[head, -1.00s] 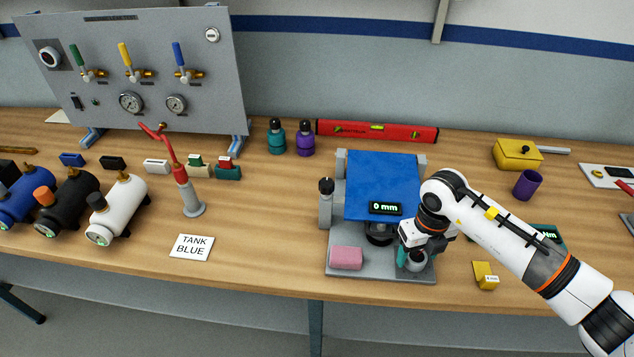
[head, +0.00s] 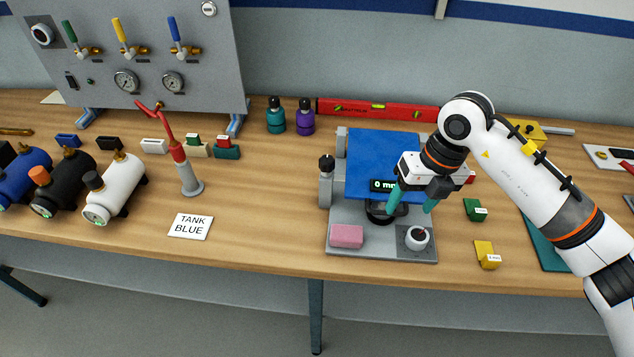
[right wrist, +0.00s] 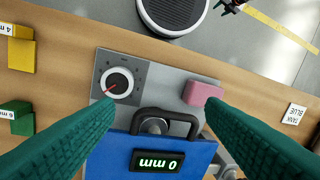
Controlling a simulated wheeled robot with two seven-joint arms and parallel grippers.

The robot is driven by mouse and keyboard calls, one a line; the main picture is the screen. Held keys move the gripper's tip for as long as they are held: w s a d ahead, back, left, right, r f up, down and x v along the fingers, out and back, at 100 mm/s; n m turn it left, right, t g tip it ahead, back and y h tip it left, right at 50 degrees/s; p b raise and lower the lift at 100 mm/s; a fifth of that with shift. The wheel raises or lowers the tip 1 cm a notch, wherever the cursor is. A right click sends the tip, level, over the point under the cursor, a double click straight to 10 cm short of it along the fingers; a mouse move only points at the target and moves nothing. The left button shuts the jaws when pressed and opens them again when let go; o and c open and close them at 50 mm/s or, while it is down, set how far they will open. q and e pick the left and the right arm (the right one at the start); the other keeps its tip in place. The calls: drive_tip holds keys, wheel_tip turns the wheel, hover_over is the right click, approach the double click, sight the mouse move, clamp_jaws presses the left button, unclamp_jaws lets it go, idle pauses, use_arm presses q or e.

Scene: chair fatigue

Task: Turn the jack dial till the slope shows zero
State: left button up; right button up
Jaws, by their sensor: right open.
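The jack dial (head: 417,238) is a white knob with a red pointer mark at the front right of the grey base plate (head: 380,247). It also shows in the right wrist view (right wrist: 117,83). The blue sloping plate (head: 365,160) carries a black slope display (head: 381,185), partly covered by my gripper in the head view. In the right wrist view the display (right wrist: 158,162) reads 0 mm, upside down. My right gripper (head: 410,207) is open and empty, its teal fingers above and behind the dial, apart from it.
A pink block (head: 346,236) sits on the base plate left of the dial. Green (head: 475,210) and yellow (head: 487,255) blocks lie to the right. A red level (head: 378,109) lies behind. Left stand a "TANK BLUE" card (head: 191,226), tanks and a valve panel.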

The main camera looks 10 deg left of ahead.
drive_tip(key=s+a+r+n+g+y, duration=0.1)
drive_tip(key=s+a+y, duration=0.15)
drive_tip(key=a, duration=0.35)
drive_tip(key=s+a+y, duration=0.2)
drive_tip(key=a+y, duration=0.2)
drive_tip(key=a, duration=0.1)
drive_tip(key=s+a+r+m+t+y, duration=0.1)
drive_tip(key=s+a+r+m+y, duration=0.1)
drive_tip(key=a+r+y, duration=0.3)
drive_tip(key=shift+a+r+m+y, duration=0.35)
drive_tip(key=shift+r+y, duration=1.5)
drive_tip(key=shift+y, duration=0.4)
drive_tip(key=shift+s, duration=0.1)
